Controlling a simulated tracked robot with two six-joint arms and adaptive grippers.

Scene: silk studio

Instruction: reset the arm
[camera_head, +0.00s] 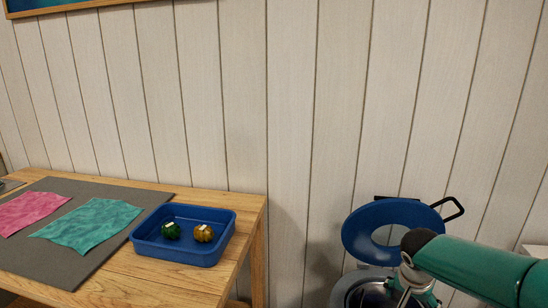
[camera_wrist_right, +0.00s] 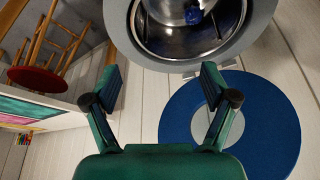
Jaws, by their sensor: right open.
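My right arm comes in at the lower right of the head view, and my right gripper (camera_head: 407,290) is partly cut off by the bottom edge there. In the right wrist view my right gripper (camera_wrist_right: 162,82) is open, with nothing between its fingers. It is near a round metal drum (camera_wrist_right: 160,35) with a grey rim, which also shows in the head view (camera_head: 345,290). A blue ring-shaped lid (camera_head: 362,245) stands open behind the drum; it also shows in the right wrist view (camera_wrist_right: 270,140). My left gripper is not in view.
A wooden table (camera_head: 180,283) stands at the left with a blue tray (camera_head: 178,252) holding a green item (camera_head: 171,231) and a gold item (camera_head: 203,234). Teal cloth (camera_head: 92,222) and pink cloth (camera_head: 35,210) lie on a grey mat (camera_head: 60,265). A red-seated stool (camera_wrist_right: 38,79) shows in the wrist view.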

